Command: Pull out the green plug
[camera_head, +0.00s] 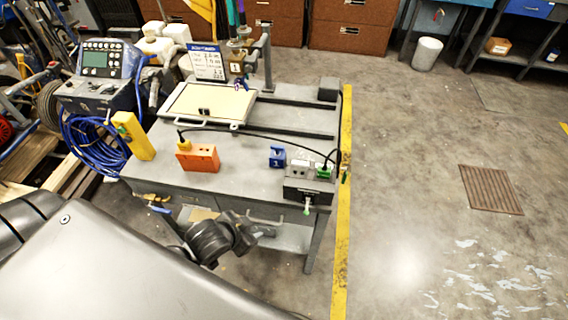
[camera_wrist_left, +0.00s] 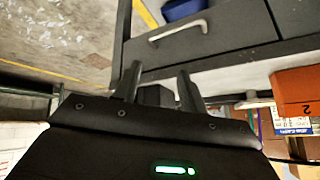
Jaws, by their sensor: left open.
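The green plug (camera_head: 324,173) sits in the grey outlet box (camera_head: 301,172) near the right edge of the grey table. A black cable runs from that area across to a yellow plug (camera_head: 184,145) in the orange box (camera_head: 203,159). My left gripper (camera_head: 268,232) is in front of the table's near edge, below the tabletop and well apart from the plug. In the left wrist view its two fingers (camera_wrist_left: 158,78) are spread with nothing held between them. The green plug does not show there. My right gripper is in neither view.
A small blue box (camera_head: 277,156) stands left of the outlet box. A yellow box (camera_head: 134,136) stands at the table's left end. A drawer handle (camera_wrist_left: 178,31) shows close to my left gripper. Open floor (camera_head: 420,200) lies to the right.

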